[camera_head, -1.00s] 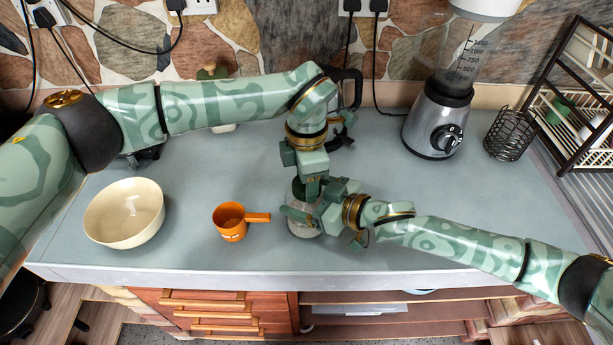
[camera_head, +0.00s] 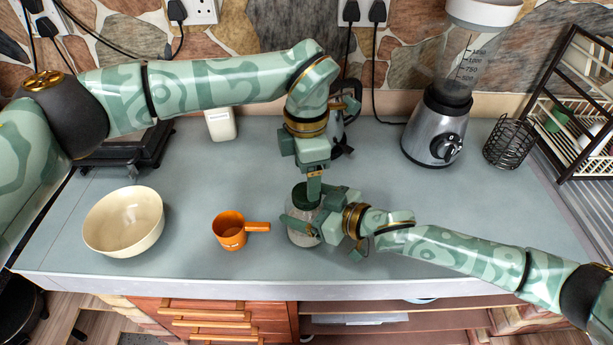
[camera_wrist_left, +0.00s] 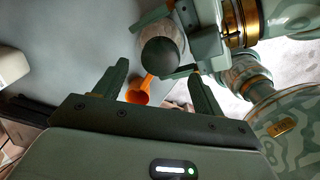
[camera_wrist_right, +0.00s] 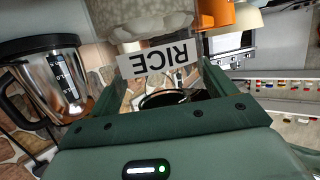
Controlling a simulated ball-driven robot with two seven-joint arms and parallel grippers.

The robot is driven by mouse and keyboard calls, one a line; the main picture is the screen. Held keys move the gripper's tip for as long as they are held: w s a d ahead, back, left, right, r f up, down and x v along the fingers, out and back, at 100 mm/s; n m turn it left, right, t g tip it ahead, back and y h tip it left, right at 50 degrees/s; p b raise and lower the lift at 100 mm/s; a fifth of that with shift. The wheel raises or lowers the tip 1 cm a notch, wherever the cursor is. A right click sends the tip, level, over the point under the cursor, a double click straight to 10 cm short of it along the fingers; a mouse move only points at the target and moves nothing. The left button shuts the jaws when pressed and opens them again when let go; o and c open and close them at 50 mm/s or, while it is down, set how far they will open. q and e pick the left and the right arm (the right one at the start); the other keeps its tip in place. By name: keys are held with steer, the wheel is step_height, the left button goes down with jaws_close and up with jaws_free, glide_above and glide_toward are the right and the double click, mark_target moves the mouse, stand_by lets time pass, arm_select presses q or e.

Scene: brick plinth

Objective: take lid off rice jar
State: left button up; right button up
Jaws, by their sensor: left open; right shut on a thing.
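The rice jar is clear glass (camera_head: 300,238) and stands upright on the counter. Its dark green round lid (camera_head: 303,196) sits on top, and the lid also shows in the left wrist view (camera_wrist_left: 166,62). My right gripper (camera_head: 316,226) is shut on the jar's body from the right. In the right wrist view the white RICE label (camera_wrist_right: 158,59) shows between its fingers. My left gripper (camera_head: 313,190) is open above and just behind the lid. In the left wrist view its spread fingers (camera_wrist_left: 158,85) are empty, with the lid ahead of them.
An orange measuring cup (camera_head: 229,232) and a cream bowl (camera_head: 124,222) stand left of the jar. A blender (camera_head: 438,125), a black wire basket (camera_head: 510,143) and a dish rack (camera_head: 575,125) are at the back right. The front right counter is clear beyond my right arm.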

mark_target(307, 215)
arm_select(q)
steer(key=r, duration=0.1)
steer(key=w+r+m, duration=0.1)
steer(key=shift+a+r+t, duration=0.2)
steer(key=shift+r+t, duration=0.15)
steer(key=shift+t, duration=0.05)
steer(key=m, duration=0.2)
steer(key=shift+r+m, duration=0.3)
steer(key=m, duration=0.5)
steer(key=shift+s+r, duration=0.2)
steer(key=shift+r, duration=0.05)
steer(key=m, duration=0.5)
steer(key=shift+s+d+f+g, duration=0.1)
steer(key=shift+s+f+g, duration=0.15)
steer(key=shift+g, duration=0.15)
steer(key=m, duration=0.2)
steer(key=shift+s+d+m, duration=0.1)
steer(key=shift+d+m, duration=0.05)
steer(key=shift+m, duration=0.15)
steer(key=shift+f, duration=0.15)
steer(key=shift+m, duration=0.3)
step_height(307, 215, down, 8)
steer(key=shift+r, duration=0.2)
